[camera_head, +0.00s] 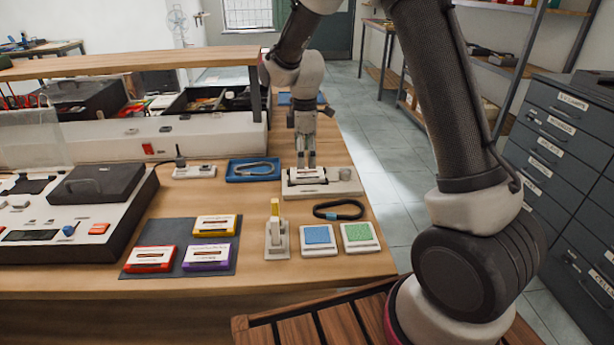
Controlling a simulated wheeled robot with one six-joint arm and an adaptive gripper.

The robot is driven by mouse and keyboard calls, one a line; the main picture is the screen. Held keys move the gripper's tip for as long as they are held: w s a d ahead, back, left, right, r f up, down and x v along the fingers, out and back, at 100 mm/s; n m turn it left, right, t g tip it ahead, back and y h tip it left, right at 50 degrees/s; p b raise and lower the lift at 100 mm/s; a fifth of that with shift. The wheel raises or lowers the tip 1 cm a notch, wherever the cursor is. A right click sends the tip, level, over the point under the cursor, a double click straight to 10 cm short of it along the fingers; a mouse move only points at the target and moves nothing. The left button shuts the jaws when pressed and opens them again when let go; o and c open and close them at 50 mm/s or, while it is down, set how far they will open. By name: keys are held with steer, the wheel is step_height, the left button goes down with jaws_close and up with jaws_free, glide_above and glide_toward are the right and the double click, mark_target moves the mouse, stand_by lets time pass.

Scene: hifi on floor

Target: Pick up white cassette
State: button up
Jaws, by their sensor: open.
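A small white piece with a dark strip, which looks like the white cassette (306,174), sits in the left part of a pale holder (346,187) on the wooden table. My gripper (306,162) points down directly above it, with its fingertips at or just over its top edge. The fingers are a little apart. I cannot tell whether they touch the piece or stand on either side of it. The gripper's lower part hides some of the space behind.
Red (150,260), yellow (215,225) and purple (207,258) cassettes lie on a dark mat (181,237). A blue tray (253,170), a black loop (338,210), a yellow-handled device (275,238), and blue (318,236) and green (359,233) pads are nearby. A shelf (130,62) stands behind left.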

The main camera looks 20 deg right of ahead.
mark_target(307, 173)
steer(key=f, duration=0.5)
steer(key=shift+d+f, duration=0.2)
steer(key=shift+d, duration=0.05)
steer(key=c, duration=1.2)
